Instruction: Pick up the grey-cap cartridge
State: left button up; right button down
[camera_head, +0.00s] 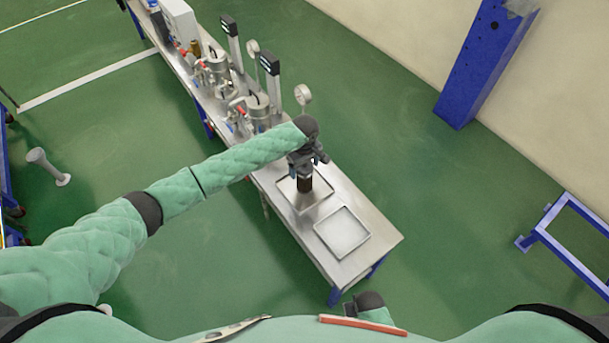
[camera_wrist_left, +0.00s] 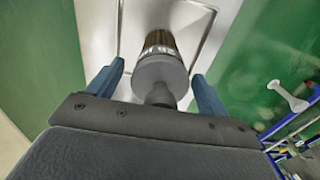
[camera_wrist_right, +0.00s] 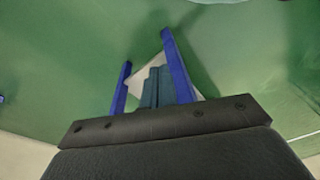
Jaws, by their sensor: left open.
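The grey-cap cartridge stands upright in the rear tray on the steel table. Its dark body (camera_head: 304,184) shows below my left gripper in the head view, and the gripper hides its cap there. In the left wrist view the grey cap (camera_wrist_left: 160,74) with a knob shows between the open fingers. My left gripper (camera_head: 303,166) is over the cartridge, with its fingers (camera_wrist_left: 155,88) on either side of the cap and gaps visible on both sides. My right gripper (camera_wrist_right: 158,88) has its fingers together, with nothing seen between them, low by the table's near end.
The rear tray (camera_head: 325,207) and an empty front tray (camera_head: 342,232) lie on the table (camera_head: 385,237). Metal vessels (camera_head: 258,108) with gauges and dark-topped posts (camera_head: 271,80) stand farther along it. A blue column (camera_head: 485,65) and a blue frame (camera_head: 570,245) stand right, with open green floor between.

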pick_arm(q)
jog(key=c, duration=1.7)
jog(key=shift+r, duration=0.1)
